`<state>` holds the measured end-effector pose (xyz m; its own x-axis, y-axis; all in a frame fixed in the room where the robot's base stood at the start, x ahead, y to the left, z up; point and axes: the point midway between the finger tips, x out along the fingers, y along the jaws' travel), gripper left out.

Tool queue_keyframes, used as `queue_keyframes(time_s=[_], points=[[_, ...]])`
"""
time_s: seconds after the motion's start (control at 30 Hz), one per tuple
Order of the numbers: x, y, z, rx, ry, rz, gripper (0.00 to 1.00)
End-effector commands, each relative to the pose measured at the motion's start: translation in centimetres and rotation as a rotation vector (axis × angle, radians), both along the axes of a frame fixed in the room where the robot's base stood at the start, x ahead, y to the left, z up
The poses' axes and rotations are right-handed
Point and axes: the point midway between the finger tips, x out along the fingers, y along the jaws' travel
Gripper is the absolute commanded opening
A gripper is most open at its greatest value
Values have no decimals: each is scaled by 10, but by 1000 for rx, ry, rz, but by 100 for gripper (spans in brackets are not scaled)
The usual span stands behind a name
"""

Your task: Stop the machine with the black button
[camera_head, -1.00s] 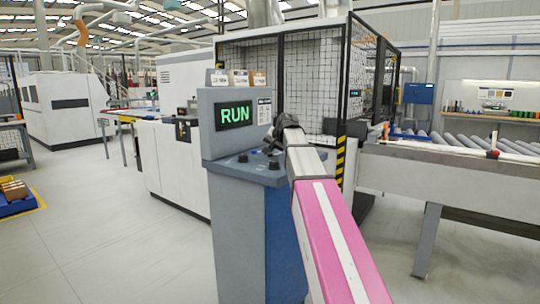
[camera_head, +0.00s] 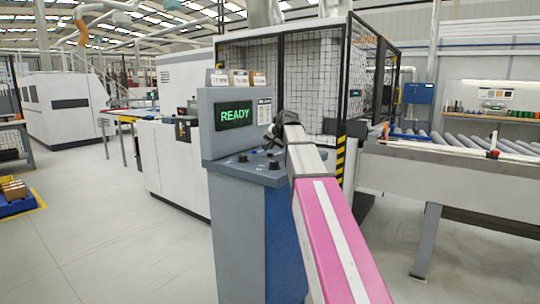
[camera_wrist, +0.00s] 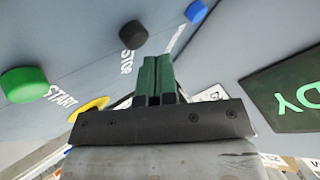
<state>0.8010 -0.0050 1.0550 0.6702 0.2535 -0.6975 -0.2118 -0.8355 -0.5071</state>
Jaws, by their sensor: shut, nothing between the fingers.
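The black button (camera_wrist: 133,35) stands on the sloping top of the grey-blue control console (camera_head: 233,184), beside the label STOP. My gripper (camera_wrist: 157,60) has its dark green fingers shut together and empty. In the wrist view the fingertips are close to the black button, with a small gap in the picture. The console's display (camera_head: 235,115) reads READY in green; part of it shows in the wrist view (camera_wrist: 298,95). In the head view my gripper (camera_head: 269,147) is over the console top, and my arm hides part of it.
A green button (camera_wrist: 24,84) labelled START and a blue button (camera_wrist: 196,11) flank the black one. A yellow part (camera_wrist: 92,106) is partly hidden behind my gripper. A mesh-fenced machine (camera_head: 310,80) stands behind the console.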

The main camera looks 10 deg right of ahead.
Motion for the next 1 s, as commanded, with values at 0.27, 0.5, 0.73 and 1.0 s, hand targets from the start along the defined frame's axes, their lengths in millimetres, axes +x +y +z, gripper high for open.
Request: queue_keyframes(time_s=[0.27, 0.5, 0.73, 1.0], points=[[0, 0, 2, 0, -1, -1, 0], [1, 0, 9, 0, -2, 0, 0], [1, 0, 27, -1, -2, 0, 0], [1, 0, 50, -1, -2, 0, 0]])
